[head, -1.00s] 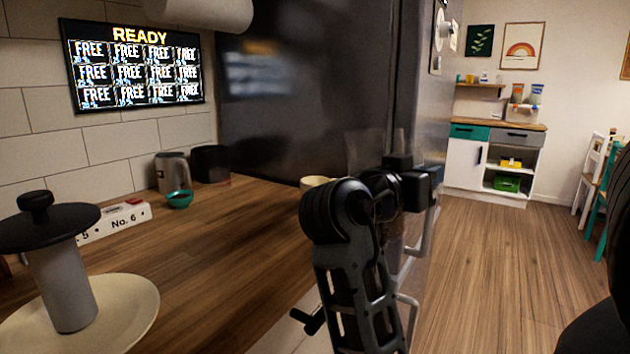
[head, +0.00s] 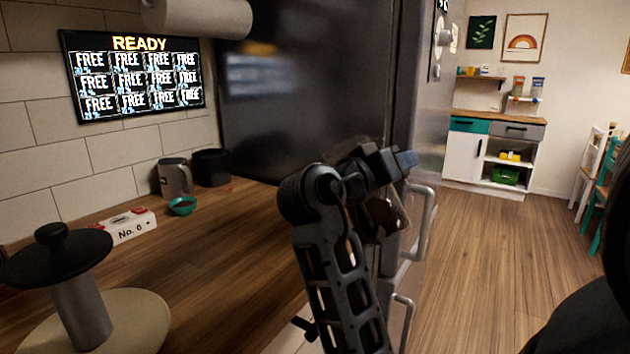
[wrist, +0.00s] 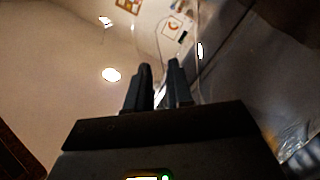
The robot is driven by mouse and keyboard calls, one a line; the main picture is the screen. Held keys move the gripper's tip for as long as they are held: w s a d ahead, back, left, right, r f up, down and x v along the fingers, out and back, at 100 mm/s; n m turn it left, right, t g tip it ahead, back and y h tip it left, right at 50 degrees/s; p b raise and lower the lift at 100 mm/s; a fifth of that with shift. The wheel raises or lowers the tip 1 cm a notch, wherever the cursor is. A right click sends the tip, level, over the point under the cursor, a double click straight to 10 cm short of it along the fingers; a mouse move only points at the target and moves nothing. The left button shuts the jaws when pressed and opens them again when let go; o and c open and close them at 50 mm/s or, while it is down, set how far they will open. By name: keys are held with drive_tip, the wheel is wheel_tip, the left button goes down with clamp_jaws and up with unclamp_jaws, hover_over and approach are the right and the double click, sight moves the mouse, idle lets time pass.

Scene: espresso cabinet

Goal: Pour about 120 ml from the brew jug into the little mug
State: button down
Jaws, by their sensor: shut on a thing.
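My gripper (head: 385,168) is over the counter's right edge, in front of the dark appliance. It is shut on what looks like a clear jug with brown liquid (head: 386,216), which hangs tilted and partly hidden behind my arm. In the wrist view my two fingers (wrist: 161,82) are close together, with faint clear outlines beyond them. A cream mug-like rim showed beside my arm earlier. It is now hidden, so I cannot tell how the jug stands to it. No pouring stream is visible.
A grinder-like device (head: 80,310) stands on a round cream base at front left. A "No. 6" block (head: 130,229), a teal bowl (head: 182,206), a grey jug (head: 175,177) and a black container (head: 211,167) line the wall. The middle counter (head: 235,240) is clear.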

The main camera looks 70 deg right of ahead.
drive_tip(key=shift+w+d+r+n+p, duration=0.35)
drive_tip(key=shift+w+r+n+p, duration=0.25)
drive_tip(key=shift+n+p, duration=0.55)
drive_tip(key=shift+w+d+f, duration=0.1)
drive_tip(key=shift+w+f, duration=0.1)
drive_tip(key=shift+f, duration=0.1)
drive_tip(key=shift+n+p, duration=0.25)
drive_tip(key=shift+p, duration=0.1)
drive_tip(key=shift+w+d+n+p, duration=0.15)
drive_tip(key=shift+w+n+p, duration=0.1)
drive_tip(key=shift+n+p, duration=0.3)
drive_tip(key=shift+w+d+r+n+p, duration=0.35)
drive_tip(key=shift+w+n+p, duration=0.35)
drive_tip(key=shift+p, duration=0.45)
drive_tip(key=shift+w+d+r+n+p, duration=0.25)
drive_tip(key=shift+r+n+p, duration=0.3)
drive_tip(key=shift+p, duration=0.35)
idle(2.6)
